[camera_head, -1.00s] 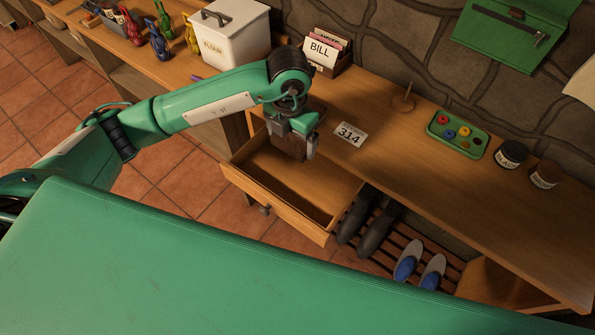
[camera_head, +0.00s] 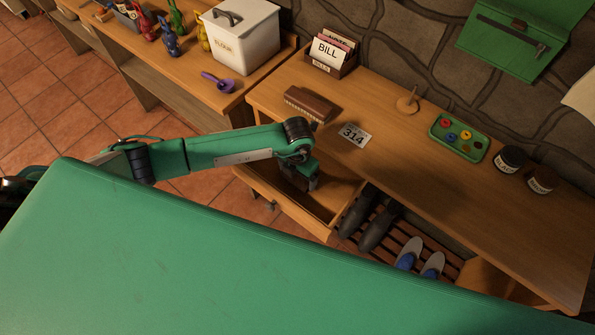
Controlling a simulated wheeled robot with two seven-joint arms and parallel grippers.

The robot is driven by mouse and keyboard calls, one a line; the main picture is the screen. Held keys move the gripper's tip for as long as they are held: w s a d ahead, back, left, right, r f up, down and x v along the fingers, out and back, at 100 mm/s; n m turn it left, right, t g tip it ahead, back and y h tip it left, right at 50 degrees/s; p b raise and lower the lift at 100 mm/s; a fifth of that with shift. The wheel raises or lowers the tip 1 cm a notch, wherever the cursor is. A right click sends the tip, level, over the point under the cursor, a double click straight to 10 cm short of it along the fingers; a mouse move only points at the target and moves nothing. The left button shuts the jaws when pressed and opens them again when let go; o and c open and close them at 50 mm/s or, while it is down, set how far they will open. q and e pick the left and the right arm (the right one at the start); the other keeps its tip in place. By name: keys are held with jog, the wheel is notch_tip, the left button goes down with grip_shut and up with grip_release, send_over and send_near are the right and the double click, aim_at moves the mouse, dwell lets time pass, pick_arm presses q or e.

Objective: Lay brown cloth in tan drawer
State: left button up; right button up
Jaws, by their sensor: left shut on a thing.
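The tan drawer (camera_head: 311,225) is pulled out from under the wooden bench, open at the top. My left gripper (camera_head: 304,186) points down into the drawer, near its back part. It is shut on the brown cloth, of which almost nothing can be made out now; the gripper and the shadow in the drawer hide it. I cannot tell whether the cloth touches the drawer floor. The front part of the drawer floor looks bare. My right gripper is not in view.
On the bench top (camera_head: 420,150) lie a brown brush (camera_head: 309,104) and a 314 card (camera_head: 354,134) just behind the drawer. A BILL card box (camera_head: 330,56) stands farther back. Dark boots (camera_head: 378,228) stand below, right of the drawer.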

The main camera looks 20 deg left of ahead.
aim_at(298, 176)
pick_arm(q)
jog(key=shift+f, duration=0.2)
jog(key=o, duration=0.7)
jog(key=shift+r, duration=0.1)
jog(key=shift+r, duration=0.25)
notch_tip(298, 176, up, 12)
jog(key=b, duration=0.2)
jog(key=shift+f, duration=0.15)
jog(key=shift+d, duration=0.1)
